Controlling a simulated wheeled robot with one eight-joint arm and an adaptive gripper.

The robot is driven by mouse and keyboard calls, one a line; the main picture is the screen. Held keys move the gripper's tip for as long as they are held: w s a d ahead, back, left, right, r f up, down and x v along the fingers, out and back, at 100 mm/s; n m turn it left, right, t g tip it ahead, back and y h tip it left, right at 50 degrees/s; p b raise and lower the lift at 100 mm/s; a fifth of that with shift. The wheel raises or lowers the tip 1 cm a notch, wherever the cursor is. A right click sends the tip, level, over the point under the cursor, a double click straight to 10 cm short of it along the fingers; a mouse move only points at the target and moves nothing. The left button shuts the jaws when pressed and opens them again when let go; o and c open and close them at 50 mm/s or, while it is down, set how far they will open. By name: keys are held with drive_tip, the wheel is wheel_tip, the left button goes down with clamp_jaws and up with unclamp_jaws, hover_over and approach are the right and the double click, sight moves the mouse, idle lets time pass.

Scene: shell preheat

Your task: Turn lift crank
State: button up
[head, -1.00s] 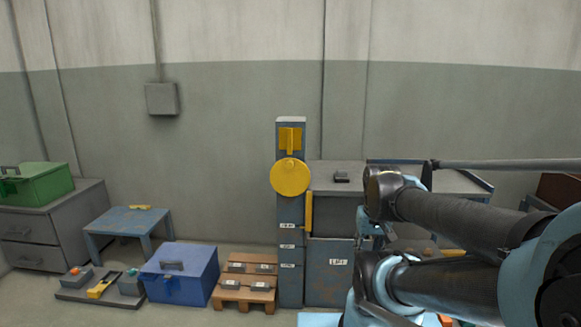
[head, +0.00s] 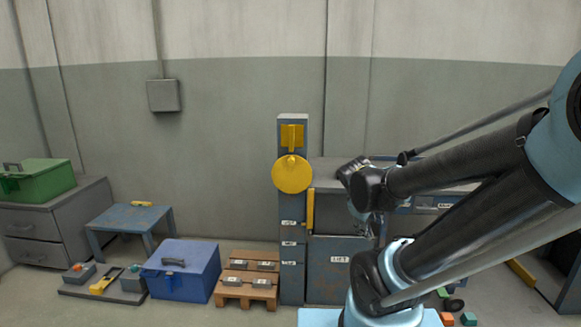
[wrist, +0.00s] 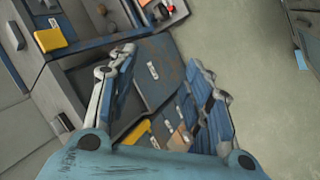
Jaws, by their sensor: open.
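A grey-blue lift column (head: 291,235) stands upright against the back wall. A yellow disc (head: 292,174), which looks like the crank wheel, is on its front, with a yellow plate and lever (head: 291,134) just above. A yellow vertical bar (head: 310,208) shows at the column's right side. A panel labelled LIFT (head: 335,280) stands right of the column. My gripper (wrist: 165,75) is open in the wrist view, with nothing seen between its fingers. In the head view my arm's end is right of the disc and apart from it in the picture; the fingers are mostly hidden there.
A pallet (head: 245,291) with small grey blocks, a blue box (head: 182,275) and a blue table (head: 130,217) stand left of the column. A green box (head: 38,180) sits on a grey cabinet (head: 55,222). Coloured blocks (head: 447,319) lie at the lower right.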

drive_tip(key=w+a+r+n+t+h, duration=0.1)
drive_tip(key=w+a+r+n+t, duration=0.25)
drive_tip(key=w+n, duration=0.4)
drive_tip(key=n+t+y, duration=0.4)
drive_tip(key=n+t, duration=0.6)
drive_tip(key=n, duration=0.7)
approach(291, 163)
drive_tip(key=shift+m, duration=0.25)
drive_tip(key=w, duration=0.9)
drive_tip(key=shift+w+d+r, duration=0.15)
drive_tip(key=shift+w+d, duration=0.1)
drive_tip(key=shift+w, duration=0.05)
drive_tip(key=shift+c, duration=0.3)
clamp_jaws()
